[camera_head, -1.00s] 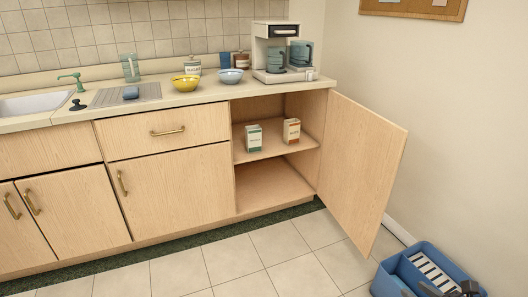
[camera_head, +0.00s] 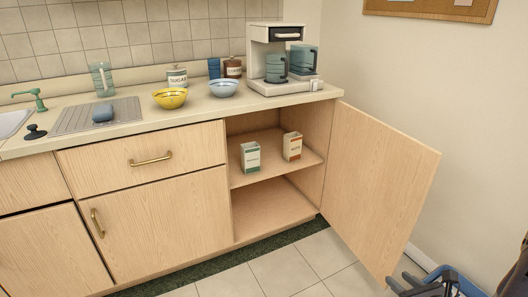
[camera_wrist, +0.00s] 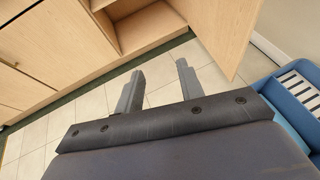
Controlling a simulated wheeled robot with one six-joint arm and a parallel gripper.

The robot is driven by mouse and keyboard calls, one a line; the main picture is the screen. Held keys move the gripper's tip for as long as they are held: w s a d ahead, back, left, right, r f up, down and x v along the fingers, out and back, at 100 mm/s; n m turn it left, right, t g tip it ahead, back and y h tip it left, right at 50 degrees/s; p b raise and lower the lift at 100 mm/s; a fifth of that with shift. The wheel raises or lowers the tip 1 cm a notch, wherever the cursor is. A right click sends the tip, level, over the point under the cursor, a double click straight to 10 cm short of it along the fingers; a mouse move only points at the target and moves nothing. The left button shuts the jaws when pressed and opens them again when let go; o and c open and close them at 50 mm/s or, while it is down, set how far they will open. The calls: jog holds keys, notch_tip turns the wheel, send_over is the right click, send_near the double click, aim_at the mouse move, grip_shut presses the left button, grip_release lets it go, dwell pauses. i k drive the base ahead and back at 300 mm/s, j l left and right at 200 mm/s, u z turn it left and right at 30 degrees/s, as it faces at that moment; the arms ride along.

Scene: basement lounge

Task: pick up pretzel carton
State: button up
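Two small cartons stand upright on the middle shelf of the open cabinet (camera_head: 262,202). One is a white carton with a green label (camera_head: 250,157), at the left. The other is a white carton with an orange-brown label (camera_head: 292,146), at the right and a little farther back. Their print is too small to read, so I cannot tell which is the pretzel carton. My gripper (camera_wrist: 160,74) is open and empty in the wrist view, above the floor in front of the cabinet. Part of it shows at the lower right of the head view, well apart from both cartons.
The cabinet door (camera_head: 380,185) stands wide open on the right. A blue crate (camera_wrist: 292,98) sits on the floor right of my gripper. The counter above holds a coffee maker (camera_head: 285,60), a yellow bowl (camera_head: 170,98) and a blue bowl (camera_head: 223,88). The lower compartment looks empty.

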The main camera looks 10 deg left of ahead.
aim_at(250, 152)
jog(key=i+j+u, duration=0.1)
jog(key=i+j, duration=0.6)
jog(key=i, duration=0.15)
jog(key=i+j+u, duration=0.15)
jog(key=i+j, duration=0.15)
jog(key=i, duration=0.15)
jog(key=i+j, duration=0.3)
jog(key=i, duration=0.15)
jog(key=i+j+u, duration=0.15)
jog(key=i, duration=0.3)
jog(key=j, duration=0.1)
